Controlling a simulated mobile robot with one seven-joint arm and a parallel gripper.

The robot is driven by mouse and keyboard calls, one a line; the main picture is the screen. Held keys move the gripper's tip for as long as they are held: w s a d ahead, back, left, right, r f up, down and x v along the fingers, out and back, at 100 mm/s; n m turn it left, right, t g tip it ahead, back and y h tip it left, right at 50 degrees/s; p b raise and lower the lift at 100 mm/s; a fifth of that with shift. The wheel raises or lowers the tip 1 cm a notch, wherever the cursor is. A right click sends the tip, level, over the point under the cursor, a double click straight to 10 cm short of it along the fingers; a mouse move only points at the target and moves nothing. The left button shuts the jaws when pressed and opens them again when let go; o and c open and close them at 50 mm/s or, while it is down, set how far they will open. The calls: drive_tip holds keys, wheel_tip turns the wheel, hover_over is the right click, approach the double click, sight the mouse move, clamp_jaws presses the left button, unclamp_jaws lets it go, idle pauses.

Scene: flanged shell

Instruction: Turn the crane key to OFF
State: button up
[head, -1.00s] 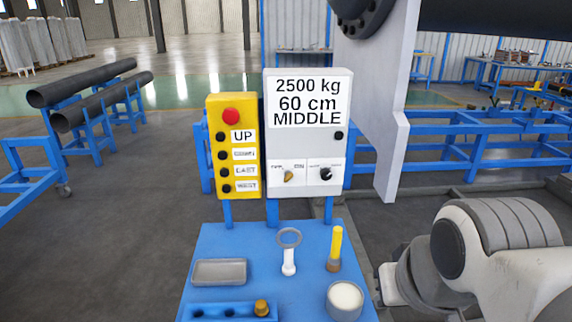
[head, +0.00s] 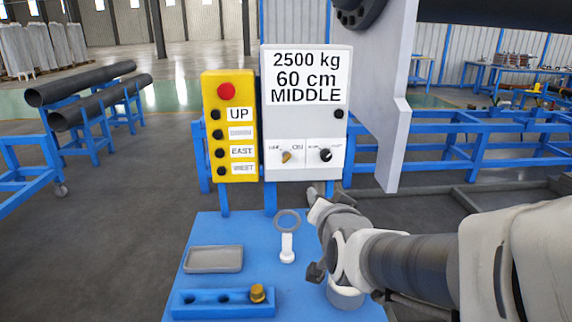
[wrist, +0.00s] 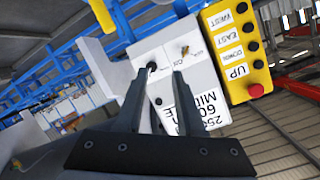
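The grey control box (head: 307,110) stands on a post behind the blue bench, with a sign reading 2500 kg, 60 cm, MIDDLE. On its lower panel are a small brass-coloured key (head: 287,157) at left and a black round knob (head: 326,155) at right. The printing beside them is too small to read surely.
A yellow button box (head: 230,125) with a red button stands left of the control box. The blue bench (head: 205,235) holds a grey tray (head: 214,259), a ring-headed white tool (head: 287,245) and a blue holed block (head: 200,303). A white plate (head: 398,110) hangs at right.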

drive_tip(key=w+a+f+m+t+b, duration=0.2)
drive_tip(key=a, duration=0.2)
drive_tip(key=m+t, duration=0.1)
approach(287, 160)
drive_tip(key=w, duration=0.9)
drive_tip(key=shift+a+f, duration=0.1)
drive_tip(key=shift+a, duration=0.15)
drive_tip(key=shift+s, duration=0.1)
clamp_jaws()
